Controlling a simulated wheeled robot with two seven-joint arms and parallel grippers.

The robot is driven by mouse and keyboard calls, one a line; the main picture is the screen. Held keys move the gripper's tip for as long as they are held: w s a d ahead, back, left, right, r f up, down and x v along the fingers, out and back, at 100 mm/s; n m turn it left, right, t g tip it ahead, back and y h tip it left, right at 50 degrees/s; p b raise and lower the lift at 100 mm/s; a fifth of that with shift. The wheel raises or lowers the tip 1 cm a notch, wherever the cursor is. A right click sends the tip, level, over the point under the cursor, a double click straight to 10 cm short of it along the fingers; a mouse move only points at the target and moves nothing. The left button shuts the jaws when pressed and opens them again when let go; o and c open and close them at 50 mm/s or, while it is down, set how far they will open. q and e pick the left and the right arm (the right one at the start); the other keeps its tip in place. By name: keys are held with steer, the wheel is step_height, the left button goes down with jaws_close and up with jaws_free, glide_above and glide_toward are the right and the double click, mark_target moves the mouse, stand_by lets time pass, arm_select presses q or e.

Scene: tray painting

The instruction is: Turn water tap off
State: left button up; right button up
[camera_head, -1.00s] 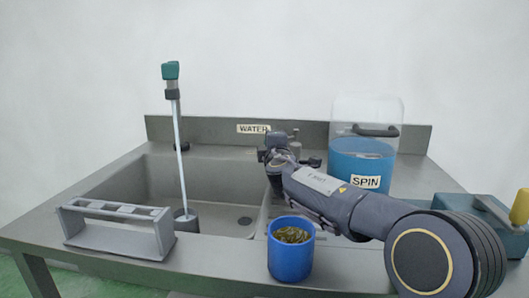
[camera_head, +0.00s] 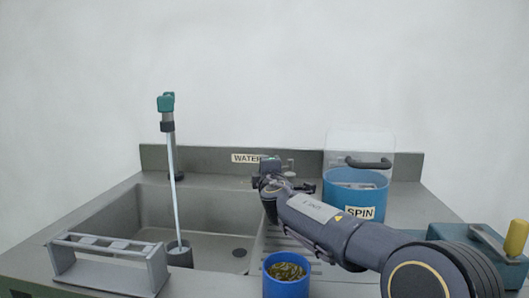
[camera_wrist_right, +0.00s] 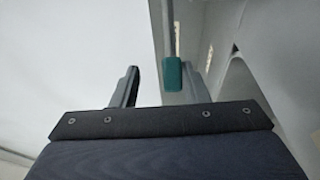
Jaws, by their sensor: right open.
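My left gripper is out of view.
A grey rack (camera_head: 106,265) and a blue cup (camera_head: 285,280) are at the front. The blue "SPIN" container (camera_head: 358,195) stands right of the tap.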

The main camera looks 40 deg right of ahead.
step_height(320, 180, up, 3)
steer(key=shift+f+p, duration=0.1)
steer(key=shift+p, duration=0.5)
steer(key=o, duration=0.9)
steer(key=s+a+r+p, duration=0.1)
steer(key=r, duration=0.1)
steer(key=s+r+p, duration=0.1)
steer(key=s+a+r+p, duration=0.1)
steer(key=r, duration=0.1)
steer(key=shift+s+a+r, duration=0.3)
steer(key=shift+r, duration=0.05)
steer(key=s+a+r, duration=0.1)
steer(key=s+a+r+p, duration=0.1)
steer(key=s+a, duration=0.1)
steer(key=s+a+r, duration=0.1)
steer(key=s+a, duration=0.1)
steer(key=shift+s+r, duration=0.2)
steer(key=shift+s, duration=0.05)
steer(key=c, duration=0.9)
steer(key=shift+p+v, duration=0.35)
steer(key=shift+v, duration=0.75)
steer(key=shift+a+f, duration=0.1)
